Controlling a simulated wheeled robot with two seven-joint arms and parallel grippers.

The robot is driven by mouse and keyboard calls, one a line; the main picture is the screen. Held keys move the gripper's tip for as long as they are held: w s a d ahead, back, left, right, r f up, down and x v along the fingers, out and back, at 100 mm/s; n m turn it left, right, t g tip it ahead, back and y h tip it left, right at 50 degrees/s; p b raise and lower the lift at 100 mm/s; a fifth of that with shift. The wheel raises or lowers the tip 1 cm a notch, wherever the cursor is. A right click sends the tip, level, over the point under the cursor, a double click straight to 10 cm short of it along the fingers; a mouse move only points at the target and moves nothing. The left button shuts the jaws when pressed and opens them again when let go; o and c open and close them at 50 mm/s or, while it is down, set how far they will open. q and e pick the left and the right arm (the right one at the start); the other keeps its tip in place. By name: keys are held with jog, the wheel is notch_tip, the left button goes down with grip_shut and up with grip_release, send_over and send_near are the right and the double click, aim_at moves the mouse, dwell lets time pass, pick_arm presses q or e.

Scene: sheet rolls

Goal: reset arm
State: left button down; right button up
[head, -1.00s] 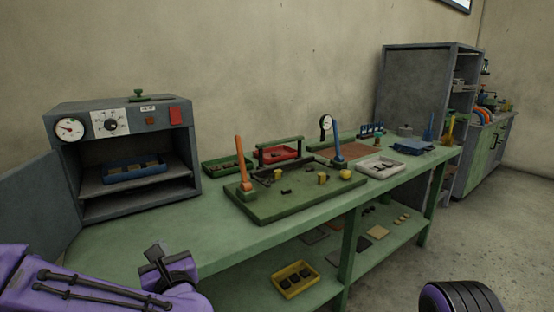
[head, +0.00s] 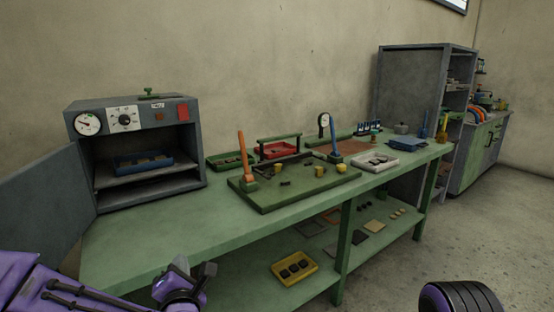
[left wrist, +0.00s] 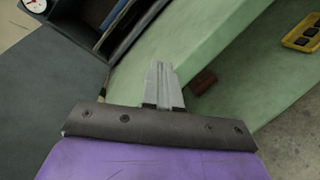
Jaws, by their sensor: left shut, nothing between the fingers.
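My left gripper (head: 196,278) is at the lower left of the head view, in front of the near edge of the green bench (head: 120,255). Its purple arm comes in from the left. In the left wrist view the gripper (left wrist: 160,70) has its two grey fingers together with nothing between them. It points over the bench's front edge and touches nothing that I can see. A purple and black part of mine shows at the lower right of the head view, but no right gripper is visible.
An open grey oven (head: 135,112) with a blue tray (head: 142,164) stands at the bench's left end, its door (head: 40,208) swung towards me. A green board (head: 290,195) with upright handles sits mid-bench. A yellow tray (head: 294,268) lies on the lower shelf. The floor at right is clear.

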pick_arm(q)
jog(key=s+a+f+m+g+h+p, duration=0.1)
jog(key=s+f+m+g+h+p, duration=0.15)
jog(key=s+f+m, duration=0.5)
jog(key=s+f+m+g+h+p, duration=0.1)
jog(key=s+f+m+g, duration=0.3)
jog(key=f+m, duration=0.65)
jog(key=s+a+f+m+g+p, duration=0.2)
jog(key=s+a+f+g, duration=0.1)
jog(key=s, duration=0.7)
jog(key=s+a+f+m+g+y+p, duration=0.1)
jog(key=s+a+f+m+g+p, duration=0.1)
jog(key=s+f, duration=0.5)
jog(key=s+a+g, duration=0.1)
jog(key=s+a, duration=0.1)
jog(key=s, duration=0.2)
jog(key=shift+s+a+m, duration=0.25)
jog(key=shift+a+m, duration=0.05)
jog(key=shift+a, duration=0.1)
